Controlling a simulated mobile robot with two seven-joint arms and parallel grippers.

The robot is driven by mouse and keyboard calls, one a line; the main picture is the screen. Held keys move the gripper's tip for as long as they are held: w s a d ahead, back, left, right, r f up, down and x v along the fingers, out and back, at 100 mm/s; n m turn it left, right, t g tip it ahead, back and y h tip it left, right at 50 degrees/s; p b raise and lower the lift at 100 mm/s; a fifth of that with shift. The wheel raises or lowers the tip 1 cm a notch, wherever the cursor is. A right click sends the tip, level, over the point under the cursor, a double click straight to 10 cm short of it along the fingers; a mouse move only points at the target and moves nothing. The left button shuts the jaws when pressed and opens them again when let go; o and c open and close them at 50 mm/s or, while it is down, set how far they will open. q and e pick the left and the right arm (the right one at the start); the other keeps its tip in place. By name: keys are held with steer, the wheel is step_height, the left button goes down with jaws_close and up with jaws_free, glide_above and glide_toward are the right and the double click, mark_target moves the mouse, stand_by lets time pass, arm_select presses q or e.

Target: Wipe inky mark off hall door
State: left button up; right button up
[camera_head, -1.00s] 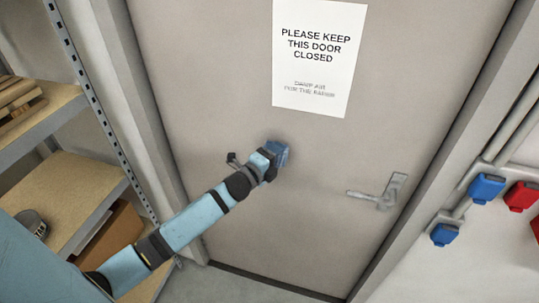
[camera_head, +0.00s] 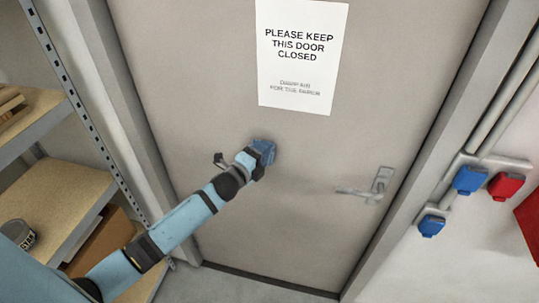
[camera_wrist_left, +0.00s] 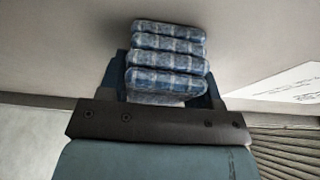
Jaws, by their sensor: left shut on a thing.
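The hall door (camera_head: 225,60) is grey and shut, with a lever handle (camera_head: 366,190) on its right side. My left gripper (camera_head: 252,160) is shut on a folded blue checked cloth (camera_head: 264,150) and holds it at the door, below the paper sign. The cloth also shows in the left wrist view (camera_wrist_left: 168,62), its folds stacked between the fingers. Whether it presses on the door I cannot tell for sure. A faint darker smudge (camera_head: 290,158) shows on the door just right of the cloth. Any mark behind the cloth is hidden. My right gripper is not in view.
A paper sign (camera_head: 300,55) hangs on the door above the cloth. A metal shelf unit (camera_head: 60,200) with wooden boards stands at the left, with a tin (camera_head: 18,233) on it. Blue sockets (camera_head: 468,180) and a red socket (camera_head: 505,186) are on the right wall.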

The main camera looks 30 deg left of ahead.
arm_select(q)
steer(key=a, duration=0.2)
steer(key=s+a, duration=0.1)
steer(key=a, duration=0.1)
steer(key=shift+s+a, duration=0.15)
steer(key=shift+a, duration=0.05)
steer(key=shift+p, duration=0.3)
steer(key=s+d+p, duration=0.1)
steer(key=s, duration=0.5)
steer(key=shift+d, duration=0.2)
stand_by(0.4)
steer(key=shift+s+d, duration=0.2)
steer(key=shift+s, duration=0.5)
steer(key=shift+s+d, duration=0.15)
steer(key=shift+s, duration=0.5)
